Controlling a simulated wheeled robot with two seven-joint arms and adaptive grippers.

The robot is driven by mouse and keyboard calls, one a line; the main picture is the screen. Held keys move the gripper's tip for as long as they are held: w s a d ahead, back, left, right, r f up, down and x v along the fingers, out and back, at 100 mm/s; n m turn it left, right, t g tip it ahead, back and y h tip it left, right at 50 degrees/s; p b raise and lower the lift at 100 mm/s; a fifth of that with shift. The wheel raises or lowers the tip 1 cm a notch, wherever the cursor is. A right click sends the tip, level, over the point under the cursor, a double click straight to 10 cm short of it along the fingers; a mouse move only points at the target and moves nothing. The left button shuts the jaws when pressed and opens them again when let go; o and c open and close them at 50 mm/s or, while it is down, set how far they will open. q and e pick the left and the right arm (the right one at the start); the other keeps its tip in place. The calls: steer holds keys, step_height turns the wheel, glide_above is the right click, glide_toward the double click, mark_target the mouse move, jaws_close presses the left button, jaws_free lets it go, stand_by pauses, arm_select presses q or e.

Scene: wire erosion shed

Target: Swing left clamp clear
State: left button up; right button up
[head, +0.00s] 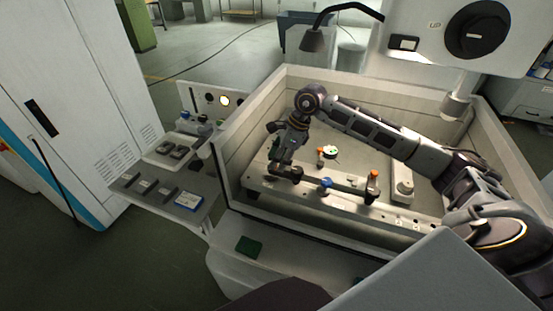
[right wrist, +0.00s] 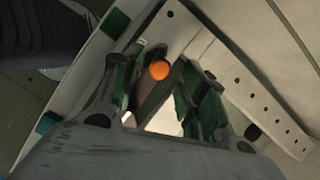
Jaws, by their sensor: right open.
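My right gripper (head: 285,168) reaches down over the left part of the work frame inside the machine tank. In the right wrist view, the right gripper (right wrist: 158,92) is open, with its two fingers apart. A round orange knob (right wrist: 160,70) shows between the fingers, above a dark clamp arm (right wrist: 152,100); I cannot tell whether either finger touches it. In the head view the gripper hides most of this left clamp. A second upright clamp (head: 372,188) with an orange top stands farther right on the front rail. My left gripper is not in view.
A blue knob (head: 326,184) stands on the front rail (head: 300,197) between the clamps. A small round part (head: 331,151) with coloured marks lies behind it. The tank wall (head: 227,178) rises at left, beside a side shelf (head: 160,195). The machine head (head: 440,40) overhangs at the back right.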

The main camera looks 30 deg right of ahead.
steer(key=shift+w+a+f, duration=0.1)
steer(key=shift+a+f, duration=0.1)
steer(key=shift+f, duration=0.3)
jaws_close()
